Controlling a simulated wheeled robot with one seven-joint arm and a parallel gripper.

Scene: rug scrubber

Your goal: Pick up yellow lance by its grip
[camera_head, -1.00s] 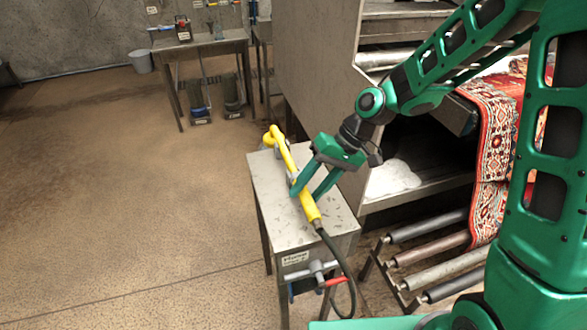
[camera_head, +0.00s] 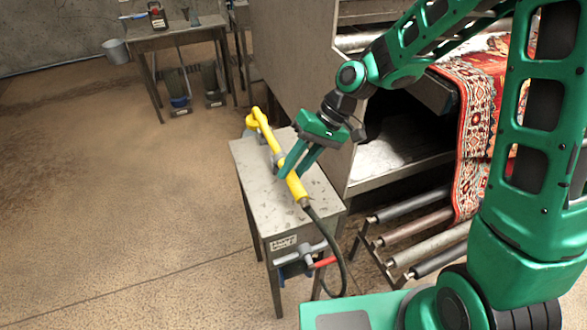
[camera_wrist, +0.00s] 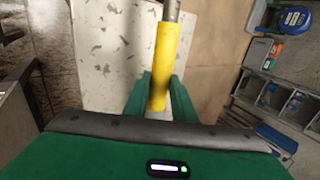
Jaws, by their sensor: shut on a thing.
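The yellow lance (camera_head: 266,133) is a long tube with a bent far end and a black hose at its near end. It lies along the small grey table (camera_head: 262,212). My gripper (camera_head: 287,174) reaches down from the upper right and is shut on the lance's thicker yellow grip near the hose end. In the wrist view the yellow lance (camera_wrist: 163,60) runs up between my two green fingers (camera_wrist: 160,98). I cannot tell whether the lance touches the tabletop under the grip.
A black hose (camera_head: 334,250) hangs past the table's front, by a valve with a red handle (camera_head: 324,262). Metal rollers (camera_head: 421,243) and a machine carrying a red patterned rug (camera_head: 472,130) stand to the right. Another table (camera_head: 185,38) is at the back. Floor at left is clear.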

